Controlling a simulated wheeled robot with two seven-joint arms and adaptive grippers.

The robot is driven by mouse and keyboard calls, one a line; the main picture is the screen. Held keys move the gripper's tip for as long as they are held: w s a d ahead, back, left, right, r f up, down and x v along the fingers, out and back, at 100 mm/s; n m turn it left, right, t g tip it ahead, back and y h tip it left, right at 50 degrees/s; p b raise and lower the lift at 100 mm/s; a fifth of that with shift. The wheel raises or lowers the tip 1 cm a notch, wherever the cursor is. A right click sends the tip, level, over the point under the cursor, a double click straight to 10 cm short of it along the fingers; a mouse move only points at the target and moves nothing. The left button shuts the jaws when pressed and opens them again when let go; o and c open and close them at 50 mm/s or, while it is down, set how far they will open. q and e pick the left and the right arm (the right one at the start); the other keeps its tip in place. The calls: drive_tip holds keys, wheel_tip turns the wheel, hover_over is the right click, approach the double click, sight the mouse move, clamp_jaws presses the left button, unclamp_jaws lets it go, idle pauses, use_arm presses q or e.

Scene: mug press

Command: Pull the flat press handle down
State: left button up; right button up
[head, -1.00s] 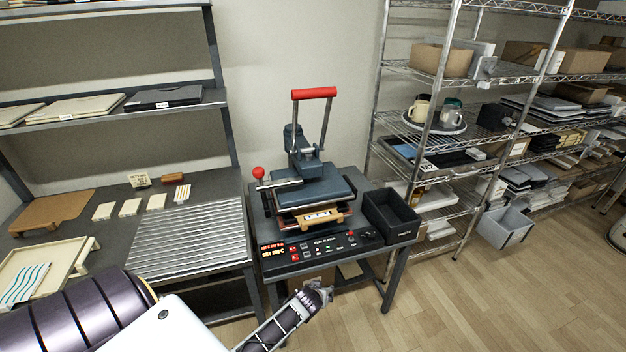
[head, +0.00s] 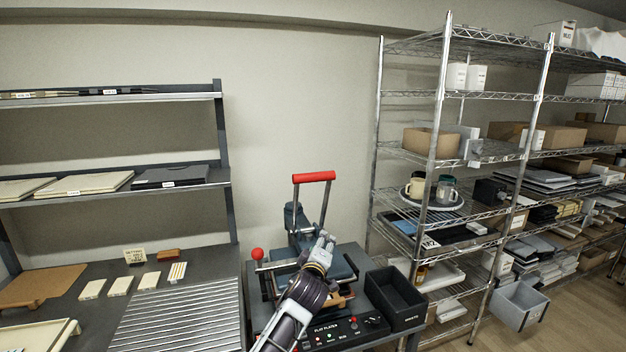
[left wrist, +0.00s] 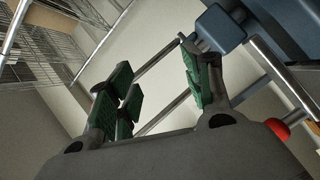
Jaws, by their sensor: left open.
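The flat press (head: 341,264) stands on a dark cart, its red handle bar (head: 314,177) raised high on two grey lever arms. A red ball knob (head: 257,254) sits on its left side and also shows in the left wrist view (left wrist: 279,128). My left gripper (head: 324,243) is in front of the press's upper part, below the red bar and apart from it. In the left wrist view its green-padded fingers (left wrist: 157,66) are spread, with grey rods passing behind them and nothing gripped. My arm hides part of the press and its control panel. My right gripper is out of view.
A black bin (head: 395,297) stands right of the press. A workbench with a ribbed metal sheet (head: 182,318) is at left. Wire shelving (head: 432,210) stands at right. The wall behind the handle is clear.

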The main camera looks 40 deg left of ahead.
sight(312, 180)
use_arm(q)
drive_tip(key=s+a+r+n+t+y, duration=0.25)
drive_tip(key=r+n, duration=0.35)
drive_tip(key=r, duration=1)
drive_tip(key=shift+y, duration=0.25)
drive_tip(key=p+x, duration=0.2)
drive_tip(key=x, duration=0.4)
drive_tip(key=shift+s+a, duration=0.15)
drive_tip(key=shift+a, duration=0.05)
drive_tip(key=shift+p+x, duration=0.8)
drive_tip(key=shift+x, duration=1.5)
drive_tip(key=shift+p+x, duration=0.3)
drive_tip(key=shift+x, duration=0.8)
drive_tip(key=shift+a+f, duration=0.1)
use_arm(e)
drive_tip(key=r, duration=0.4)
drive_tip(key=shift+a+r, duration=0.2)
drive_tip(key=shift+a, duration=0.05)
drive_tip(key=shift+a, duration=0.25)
